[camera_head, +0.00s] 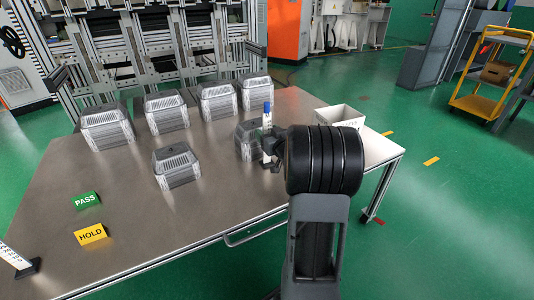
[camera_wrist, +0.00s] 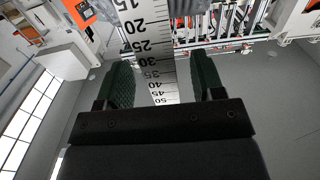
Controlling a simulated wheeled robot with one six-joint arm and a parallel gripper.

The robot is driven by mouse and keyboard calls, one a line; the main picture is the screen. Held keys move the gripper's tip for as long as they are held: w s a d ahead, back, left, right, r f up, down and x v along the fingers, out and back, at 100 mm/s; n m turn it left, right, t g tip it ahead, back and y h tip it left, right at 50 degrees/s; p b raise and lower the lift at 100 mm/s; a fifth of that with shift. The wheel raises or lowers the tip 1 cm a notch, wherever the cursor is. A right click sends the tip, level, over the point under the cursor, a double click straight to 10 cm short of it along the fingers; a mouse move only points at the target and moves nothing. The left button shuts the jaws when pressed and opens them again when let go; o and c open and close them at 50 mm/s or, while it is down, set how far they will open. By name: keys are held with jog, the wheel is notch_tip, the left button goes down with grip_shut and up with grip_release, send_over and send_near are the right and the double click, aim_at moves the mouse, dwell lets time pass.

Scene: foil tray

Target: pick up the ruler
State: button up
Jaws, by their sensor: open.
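In the head view, a white upright strip with a blue top (camera_head: 267,119) stands at my gripper (camera_head: 271,150), near the right side of the table. In the wrist view, the white ruler (camera_wrist: 147,42) with black numbers runs down from the top edge into the gap between my fingers. My gripper (camera_wrist: 161,66) is open, with one dark green ridged finger on each side of the ruler. The fingers look apart from the ruler, but its depth between them is hard to judge. My wrist hides part of the table behind it in the head view.
A white open box (camera_head: 340,117) is at the right. A numbered white strip (camera_head: 14,257) leans on a dark base at the front left.

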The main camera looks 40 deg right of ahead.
jog(key=shift+w+d, duration=0.2)
jog(key=shift+w, duration=1.15)
grip_shut()
